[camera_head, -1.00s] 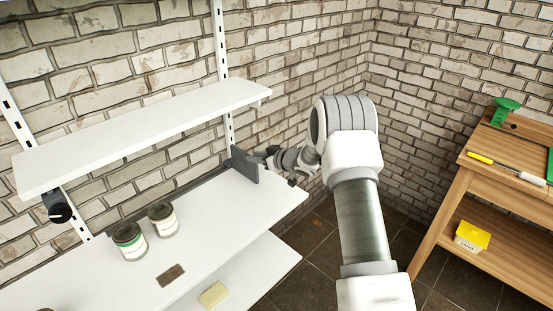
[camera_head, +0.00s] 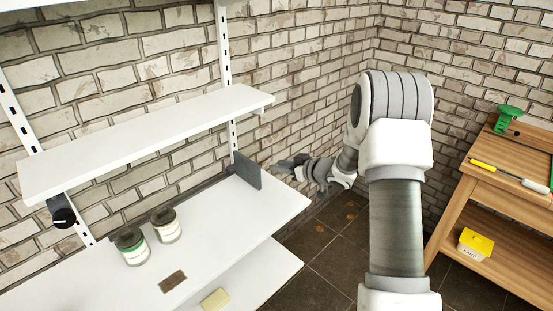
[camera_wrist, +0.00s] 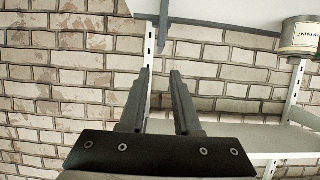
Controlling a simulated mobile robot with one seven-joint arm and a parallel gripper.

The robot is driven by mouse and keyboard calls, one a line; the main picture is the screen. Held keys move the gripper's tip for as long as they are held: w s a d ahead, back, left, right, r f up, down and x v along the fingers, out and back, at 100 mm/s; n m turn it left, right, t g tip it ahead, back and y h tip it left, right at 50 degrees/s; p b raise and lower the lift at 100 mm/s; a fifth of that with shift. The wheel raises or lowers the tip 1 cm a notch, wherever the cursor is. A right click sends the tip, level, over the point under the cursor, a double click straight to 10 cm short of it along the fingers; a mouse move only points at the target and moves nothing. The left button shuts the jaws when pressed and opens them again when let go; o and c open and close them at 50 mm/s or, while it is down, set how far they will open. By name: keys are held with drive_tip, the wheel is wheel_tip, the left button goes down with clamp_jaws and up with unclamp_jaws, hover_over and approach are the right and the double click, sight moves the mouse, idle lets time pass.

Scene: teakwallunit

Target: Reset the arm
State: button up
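My gripper (camera_head: 287,163) is beyond the right end of the white shelves in the head view, close to the brick wall. My arm (camera_head: 396,200) stands bent to the right of the shelves. In the wrist view my gripper (camera_wrist: 160,72) shows two dark fingers a little apart, with only wall and a shelf upright behind the gap. It holds nothing. In the head view part of the gripper is small and hard to make out.
A grey upright plate (camera_head: 246,170) stands at the middle shelf's (camera_head: 225,225) right end, near my gripper. Two paint cans (camera_head: 131,246) (camera_head: 166,225) and a dark block (camera_head: 173,281) are on that shelf. A wooden workbench (camera_head: 510,180) stands at right. Floor (camera_head: 335,255) between is clear.

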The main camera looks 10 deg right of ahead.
drive_tip(key=s+d+r+m+h, duration=0.25)
drive_tip(key=s+r+h, duration=0.2)
drive_tip(key=r, duration=0.55)
drive_tip(key=s+d+r+m+h, duration=0.2)
drive_tip(key=s+d+r+h, duration=0.15)
drive_tip(key=s+r, duration=0.45)
drive_tip(key=s+a+r+m+g, duration=0.1)
drive_tip(key=s+a, duration=0.3)
drive_tip(key=s, duration=1)
drive_tip(key=s+a+r+m+g+p, duration=0.1)
drive_tip(key=s+a+g, duration=0.2)
drive_tip(key=s, duration=1.1)
drive_tip(key=shift+s+a+g+y+p, duration=0.2)
drive_tip(key=shift+a+g+y+p, duration=0.15)
drive_tip(key=shift+g, duration=0.45)
drive_tip(key=shift+a, duration=0.2)
